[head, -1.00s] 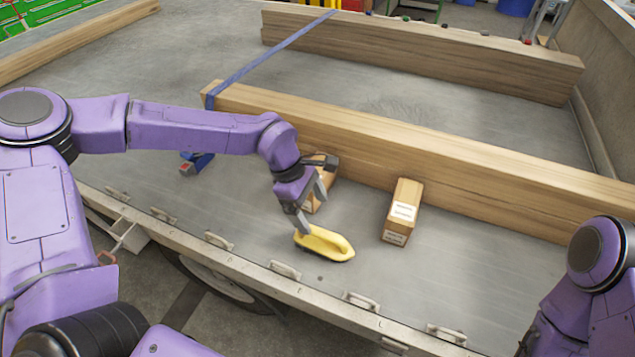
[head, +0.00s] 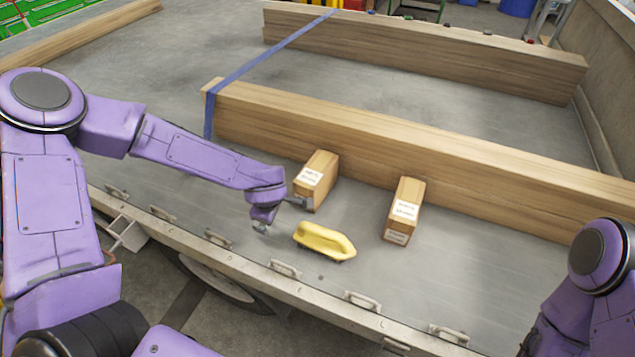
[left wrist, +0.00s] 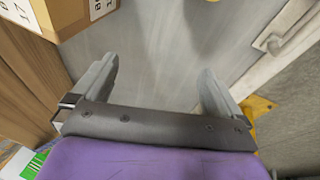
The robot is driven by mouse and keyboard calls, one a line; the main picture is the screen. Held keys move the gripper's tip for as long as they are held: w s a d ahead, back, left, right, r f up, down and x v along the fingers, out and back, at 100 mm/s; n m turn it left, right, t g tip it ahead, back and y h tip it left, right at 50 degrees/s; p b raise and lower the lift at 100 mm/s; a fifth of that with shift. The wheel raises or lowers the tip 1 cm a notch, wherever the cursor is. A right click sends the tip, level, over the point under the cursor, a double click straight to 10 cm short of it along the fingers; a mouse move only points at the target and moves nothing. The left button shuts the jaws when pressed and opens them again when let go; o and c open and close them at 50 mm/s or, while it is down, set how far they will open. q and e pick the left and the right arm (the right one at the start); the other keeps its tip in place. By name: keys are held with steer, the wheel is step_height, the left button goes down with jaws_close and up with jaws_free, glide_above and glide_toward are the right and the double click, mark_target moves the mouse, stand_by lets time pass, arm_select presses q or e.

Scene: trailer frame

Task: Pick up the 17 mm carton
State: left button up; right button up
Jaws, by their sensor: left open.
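Two brown cartons with white labels stand on the grey trailer bed against the near wooden beam. The left carton (head: 317,180) is just right of my left wrist; the right carton (head: 404,210) stands farther right. In the head view their label text is too small to read. In the left wrist view the near carton (left wrist: 65,15) is at the top left, and its cut-off label shows what looks like "17". My left gripper (head: 262,229) is open and empty, left of the left carton and apart from it. Its spread fingers (left wrist: 155,85) show bare bed between them. My right gripper is out of view.
A yellow-handled brush (head: 323,241) lies on the bed in front of the cartons. The long beam (head: 450,165) runs behind them, with a blue strap (head: 250,68) at its left end. The trailer's edge rail (head: 310,290) with handles is in front.

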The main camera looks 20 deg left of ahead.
mark_target(313, 173)
arm_select(q)
steer(key=shift+w+a+n+t+y, duration=0.3)
steer(key=shift+a+n+t, duration=0.1)
steer(key=shift+a+t, duration=0.15)
steer(key=shift+w+a+n+t+y, duration=0.3)
steer(key=shift+a+n+t, duration=0.1)
steer(key=shift+a+t, duration=0.15)
steer(key=w+n+t, duration=0.1)
steer(key=w+r+n+t, duration=0.1)
steer(key=n+t, duration=0.1)
steer(key=shift+a+t, duration=0.15)
steer(key=shift+t, duration=0.15)
steer(key=w+d+r+n+t+h, duration=0.2)
steer(key=d+r+n+t+h, duration=0.3)
steer(key=n, duration=0.6)
steer(key=shift+g, duration=0.3)
steer(key=x, duration=0.3)
steer(key=d+p+x, duration=0.1)
steer(key=x, duration=0.3)
steer(key=d+x, duration=0.1)
steer(key=x, duration=0.2)
steer(key=shift+d+f, duration=0.15)
steer(key=shift+f, duration=0.2)
steer(key=shift+s, duration=0.15)
steer(key=c, duration=1.3)
steer(key=shift+r, duration=0.1)
steer(key=shift+c, duration=1.2)
steer(key=shift+r, duration=0.1)
